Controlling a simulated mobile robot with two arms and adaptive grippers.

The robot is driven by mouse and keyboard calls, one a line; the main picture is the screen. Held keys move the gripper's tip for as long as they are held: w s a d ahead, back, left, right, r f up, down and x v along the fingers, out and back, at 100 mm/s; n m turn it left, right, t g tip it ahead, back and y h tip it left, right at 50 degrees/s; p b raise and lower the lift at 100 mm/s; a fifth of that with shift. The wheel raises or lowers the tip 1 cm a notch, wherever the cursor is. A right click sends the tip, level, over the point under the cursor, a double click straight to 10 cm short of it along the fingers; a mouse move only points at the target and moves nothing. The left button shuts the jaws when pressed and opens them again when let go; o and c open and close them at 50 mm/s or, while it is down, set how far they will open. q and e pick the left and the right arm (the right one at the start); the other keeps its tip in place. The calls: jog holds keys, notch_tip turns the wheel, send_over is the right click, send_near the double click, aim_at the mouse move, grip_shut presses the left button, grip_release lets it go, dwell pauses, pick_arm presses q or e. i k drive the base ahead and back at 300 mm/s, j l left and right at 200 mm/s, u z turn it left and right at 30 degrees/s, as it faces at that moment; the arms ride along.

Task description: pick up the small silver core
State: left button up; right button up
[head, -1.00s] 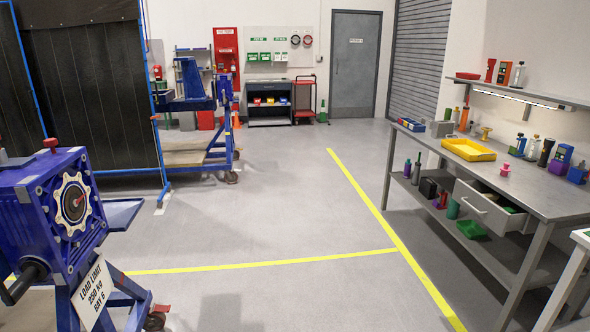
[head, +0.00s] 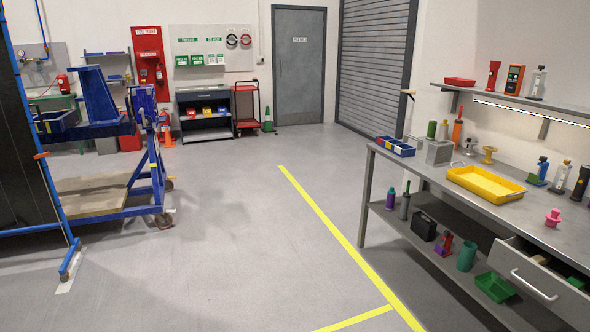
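A workbench (head: 408,172) stands on the right side of the head view. A small silvery piece (head: 471,146) sits near its back edge, between a grey box (head: 439,152) and a gold spool-shaped piece (head: 489,155). It may be the silver core, but it is too small to tell for sure. A pink spool-shaped piece (head: 553,217) stands further right on the bench top. Neither of my grippers shows in the head view.
A yellow tray (head: 486,184) and a blue bin (head: 396,147) sit on the bench. An open drawer (head: 535,280) juts out below. A blue wheeled frame (head: 110,190) and dark screen stand left. Floor between is clear, with yellow lines (head: 335,222).

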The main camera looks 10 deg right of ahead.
aim_at(440, 153)
jog(key=i+l+z, duration=0.1)
jog(key=i+z, duration=0.15)
jog(key=i, duration=1)
jog(key=i+j+z, duration=0.2)
jog(key=i, duration=1)
jog(key=i+z, duration=0.2)
jog(key=i, duration=0.25)
jog(key=i+j+z, duration=0.2)
jog(key=i, duration=0.2)
jog(key=i+z, duration=0.15)
jog(key=i, duration=0.3)
jog(key=i+j+z, duration=0.2)
jog(key=i, duration=0.2)
